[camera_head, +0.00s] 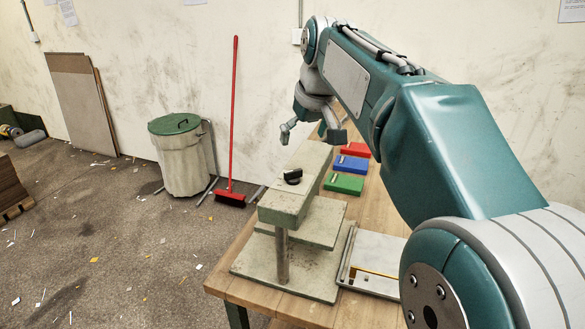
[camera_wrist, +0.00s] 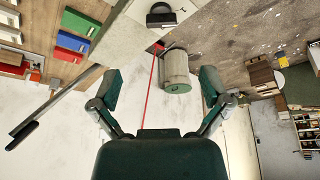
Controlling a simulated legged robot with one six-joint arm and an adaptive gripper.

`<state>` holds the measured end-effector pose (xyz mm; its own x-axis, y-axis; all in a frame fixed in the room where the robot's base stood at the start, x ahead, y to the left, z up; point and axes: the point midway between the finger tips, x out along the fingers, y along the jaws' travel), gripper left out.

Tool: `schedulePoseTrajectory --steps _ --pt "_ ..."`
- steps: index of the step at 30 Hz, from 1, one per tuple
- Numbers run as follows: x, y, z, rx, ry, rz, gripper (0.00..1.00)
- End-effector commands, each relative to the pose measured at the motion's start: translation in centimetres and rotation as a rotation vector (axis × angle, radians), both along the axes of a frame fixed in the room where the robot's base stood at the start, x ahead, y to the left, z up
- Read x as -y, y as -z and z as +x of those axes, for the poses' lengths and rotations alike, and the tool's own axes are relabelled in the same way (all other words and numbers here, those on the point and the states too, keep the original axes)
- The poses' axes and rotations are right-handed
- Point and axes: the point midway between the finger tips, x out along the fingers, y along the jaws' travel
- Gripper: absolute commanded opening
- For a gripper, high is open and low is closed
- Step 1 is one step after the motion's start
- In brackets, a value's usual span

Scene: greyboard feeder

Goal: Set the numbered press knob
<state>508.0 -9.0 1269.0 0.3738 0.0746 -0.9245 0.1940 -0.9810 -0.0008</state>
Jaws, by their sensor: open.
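The press (camera_head: 285,207) is a grey-green block on a column above a flat base, on the wooden table. A black knob (camera_head: 293,177) sits on top of the press. The knob also shows at the top of the wrist view (camera_wrist: 161,16), on the pale press top (camera_wrist: 128,38). I cannot read any numbers on it. My gripper (camera_head: 311,136) is open and empty, above and beyond the knob in the head view. In the wrist view its spread fingers (camera_wrist: 160,84) are apart from the knob, which lies beyond the gap between them.
Green (camera_head: 344,184), blue (camera_head: 351,163) and red (camera_head: 355,149) boxes lie on the table (camera_head: 250,292), right of the press. A pale tray (camera_head: 382,258) lies at the front right. A bin (camera_head: 186,160) and red broom (camera_head: 233,120) stand by the wall. A bar (camera_wrist: 62,100) with a black handle shows in the wrist view.

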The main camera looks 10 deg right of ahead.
Motion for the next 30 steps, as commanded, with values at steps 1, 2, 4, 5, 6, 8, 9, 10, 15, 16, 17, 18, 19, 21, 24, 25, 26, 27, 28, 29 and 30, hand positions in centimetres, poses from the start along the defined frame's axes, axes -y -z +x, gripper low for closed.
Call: schedulePoseTrajectory --steps 1,2,4,5,6,8,9,10,15,16,17,18,19,21,24,25,26,27,28,29,30 --pt "0.0 0.1 0.2 -0.001 -0.002 0.0 0.97" --pt "-0.1 0.3 0.3 -0.001 -0.002 0.0 0.97" --pt "-0.1 0.9 0.5 -0.002 -0.003 0.001 0.97" --pt "-0.2 1.3 0.6 -0.003 -0.003 0.0 0.97" --pt "-0.2 1.9 0.8 -0.004 -0.003 0.0 0.97" --pt "-0.3 2.9 1.2 -0.005 -0.003 0.0 0.97" --pt "-0.3 3.6 1.5 -0.004 -0.003 0.0 0.97" --pt "-0.4 4.1 1.7 -0.004 -0.002 0.001 0.97" --pt "-0.6 7.1 2.9 -0.004 -0.002 0.001 0.97" --pt "-0.6 7.5 3.1 -0.003 -0.001 0.0 0.97" --pt "-0.7 7.9 3.2 -0.003 -0.002 0.001 0.97" --pt "-0.7 8.4 3.5 -0.002 -0.001 0.0 0.97" --pt "-0.7 8.7 3.6 -0.002 -0.001 0.0 0.97" --pt "-0.8 9.3 3.9 -0.001 -0.001 0.0 0.97" --pt "-0.8 9.8 4.1 0.0 -0.001 0.001 0.97" --pt "-0.8 9.9 4.1 0.0 -0.001 0.001 0.97" --pt "-0.8 9.9 4.1 0.0 -0.001 0.001 0.97" --pt "-0.9 10.0 4.1 0.0 -0.001 0.001 0.97" --pt "-0.9 10.0 4.1 0.0 -0.001 0.001 0.97" --pt "-0.9 10.0 4.1 0.0 -0.001 0.001 0.97" --pt "-0.9 10.0 4.1 0.0 -0.001 0.001 0.97"
